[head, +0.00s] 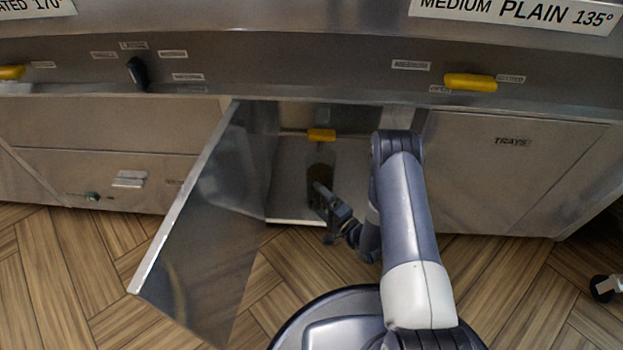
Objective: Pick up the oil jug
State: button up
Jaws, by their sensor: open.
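The oil jug (320,165) stands upright inside the open cabinet under the range. It is a clear container with dark brown oil in its lower part and a yellow cap on top. My gripper (320,197) is open at the cabinet's mouth, in front of the jug's lower part in the head view. It overlaps the jug's lower edge, so I cannot tell whether the fingers are beside the jug or touching it.
The cabinet door (215,225) swings out to the left of my arm. A closed panel marked TRAYS (510,175) is on the right. Yellow handles (470,82) and a dark knob (138,73) sit on the front panel above. The wood floor (60,265) is clear at left.

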jog(key=shift+w+a, duration=0.1)
jog(key=shift+w, duration=0.05)
jog(key=shift+c, duration=0.2)
jog(key=c, duration=1.3)
jog(key=shift+r, duration=0.15)
jog(key=shift+c, duration=0.3)
